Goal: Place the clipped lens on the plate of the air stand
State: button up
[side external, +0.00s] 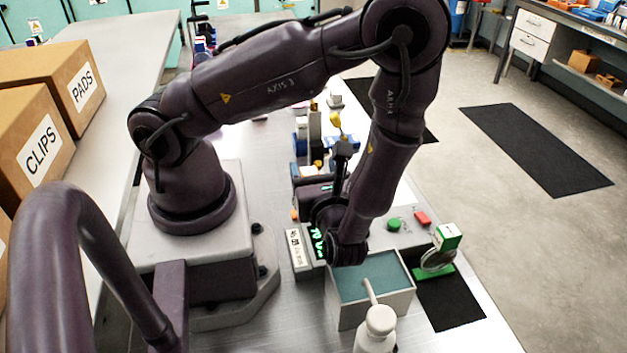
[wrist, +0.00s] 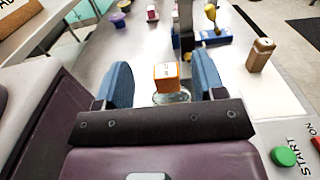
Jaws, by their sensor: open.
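In the wrist view, my gripper (wrist: 163,80) is open, with one blue finger on each side of an orange clip (wrist: 167,72). A clear round lens (wrist: 172,98) shows at the clip's near lower edge. I see gaps between the clip and both fingers. In the side view my arm hides most of this clip. A second lens (side external: 435,261) with a green and white clip (side external: 447,237) stands on a green base (side external: 436,273) at the right. I cannot tell for sure which part is the air stand's plate; a grey post (wrist: 186,28) rises behind the orange clip.
A grey-walled bath (side external: 379,311) with teal liquid stands before my wrist, a white bottle (side external: 376,333) in front of it. A green button (side external: 393,225) and red one (side external: 422,218) are to the right. A yellow item (wrist: 211,14) and a tan block (wrist: 260,56) stand beyond.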

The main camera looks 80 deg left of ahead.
notch_tip(320, 180, up, 11)
jog(key=s+d+n+g+h, duration=0.1)
jog(key=d+n+g+h, duration=0.1)
jog(key=n+h, duration=1)
jog(key=shift+s+d+n+g, duration=0.2)
jog(key=shift+s+n+g, duration=0.1)
jog(key=shift+n+g, duration=0.15)
jog(key=shift+o, duration=0.3)
notch_tip(320, 180, up, 10)
jog(key=w+d+n+t+h, duration=0.1)
jog(key=d+n+t+h, duration=0.2)
jog(key=n+t+h, duration=0.2)
jog(key=t, duration=0.3)
jog(key=shift+h, duration=0.4)
jog(key=shift+o, duration=0.2)
jog(key=shift+w+r+t, duration=0.1)
jog(key=shift+r+t, duration=0.15)
jog(key=shift+r, duration=0.15)
